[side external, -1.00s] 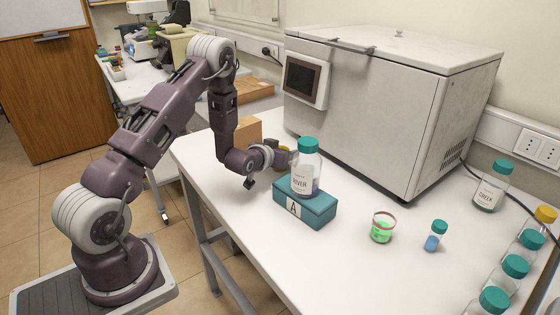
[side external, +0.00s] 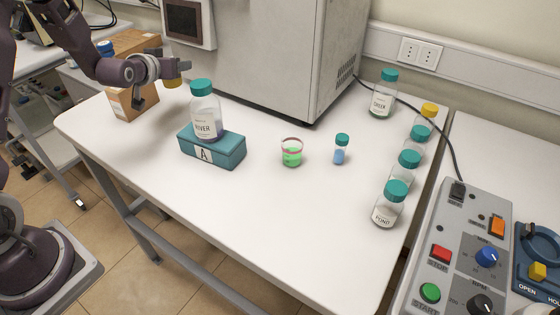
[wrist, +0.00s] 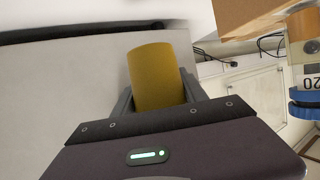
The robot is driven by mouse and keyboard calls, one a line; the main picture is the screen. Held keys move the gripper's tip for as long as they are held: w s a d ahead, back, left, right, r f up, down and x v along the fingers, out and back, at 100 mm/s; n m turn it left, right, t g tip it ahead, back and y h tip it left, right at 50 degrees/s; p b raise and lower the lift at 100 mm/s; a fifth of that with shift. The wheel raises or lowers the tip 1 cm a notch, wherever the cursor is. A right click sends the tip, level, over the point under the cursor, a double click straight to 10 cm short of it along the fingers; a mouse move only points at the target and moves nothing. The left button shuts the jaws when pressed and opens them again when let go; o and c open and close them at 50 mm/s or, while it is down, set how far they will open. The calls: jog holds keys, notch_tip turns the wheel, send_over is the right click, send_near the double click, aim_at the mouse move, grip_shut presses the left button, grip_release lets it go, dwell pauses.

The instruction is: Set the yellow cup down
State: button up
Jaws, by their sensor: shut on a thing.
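The yellow cup (side external: 173,83) is held above the white table, at the left in the side view. Only a small part of it shows there. In the wrist view the yellow cup (wrist: 156,75) stands out between the two fingers, which press on its sides. My gripper (side external: 178,66) is shut on it; its fingers also show in the wrist view (wrist: 158,95). The cup is clear of the table, up and to the left of the RIVER bottle.
The RIVER bottle (side external: 204,115) stands on the teal block A (side external: 225,151). A cardboard box (side external: 132,102) is close below my wrist. A glass with green liquid (side external: 292,153) and a small blue vial (side external: 340,150) stand mid-table. Several bottles line the right edge. The front table area is clear.

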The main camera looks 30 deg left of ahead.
notch_tip(320, 180, up, 11)
jog(key=shift+f, duration=0.2)
jog(key=w+d+m+t+h, duration=0.15)
jog(key=d+m+h, duration=0.6)
jog(key=d, duration=1.75)
jog(key=s+d+m+g+h, duration=0.25)
jog(key=s+d+h, duration=0.2)
jog(key=d, duration=0.75)
jog(key=s+d+m+g+h, duration=0.1)
jog(key=s+d+m+h, duration=0.3)
jog(key=d, duration=0.7)
jog(key=shift+y, duration=0.3)
jog(key=f, duration=0.7)
jog(key=s+f, duration=0.1)
jog(key=f, duration=1.3)
jog(key=shift+s+d+f, duration=0.3)
